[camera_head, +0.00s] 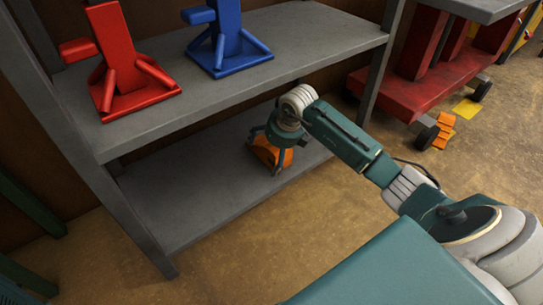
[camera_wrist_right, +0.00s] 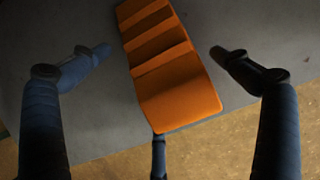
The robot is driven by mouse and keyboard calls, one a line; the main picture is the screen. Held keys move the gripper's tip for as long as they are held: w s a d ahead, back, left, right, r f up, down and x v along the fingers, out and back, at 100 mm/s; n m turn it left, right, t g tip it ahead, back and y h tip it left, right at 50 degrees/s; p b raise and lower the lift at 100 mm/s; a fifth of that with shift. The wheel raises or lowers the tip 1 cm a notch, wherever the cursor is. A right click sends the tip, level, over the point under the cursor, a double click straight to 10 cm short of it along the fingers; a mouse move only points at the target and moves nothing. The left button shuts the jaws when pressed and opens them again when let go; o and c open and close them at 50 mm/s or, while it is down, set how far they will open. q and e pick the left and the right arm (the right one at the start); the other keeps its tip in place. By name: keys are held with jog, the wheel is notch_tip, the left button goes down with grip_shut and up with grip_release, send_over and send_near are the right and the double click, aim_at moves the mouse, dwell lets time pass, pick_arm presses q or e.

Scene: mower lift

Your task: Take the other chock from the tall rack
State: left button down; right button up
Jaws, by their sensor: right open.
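An orange wedge-shaped chock (camera_head: 264,150) lies on the lower grey shelf (camera_head: 205,205) of the rack, near its front edge. My right gripper (camera_head: 273,157) is over it and partly hides it. In the right wrist view the chock (camera_wrist_right: 172,80) shows its ridges and smooth rounded end. There the open fingers of my right gripper (camera_wrist_right: 160,52) stand on both sides of it with gaps, and a third finger is by its near end. Another orange chock (camera_head: 444,128) is on the floor beside a wheel at the right. My left gripper is out of view.
The upper shelf (camera_head: 300,40) holds a red jack stand (camera_head: 120,65) and a blue one (camera_head: 228,40), above my gripper. A grey rack post (camera_head: 378,75) stands at the right. A red wheeled platform (camera_head: 415,95) is beyond it. The lower shelf is otherwise largely bare.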

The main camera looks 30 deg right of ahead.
jog(key=shift+w+f, duration=0.25)
jog(key=shift+f, duration=0.15)
jog(key=c, duration=1.6)
jog(key=shift+r, duration=0.15)
jog(key=c, duration=0.4)
jog(key=shift+r, duration=0.1)
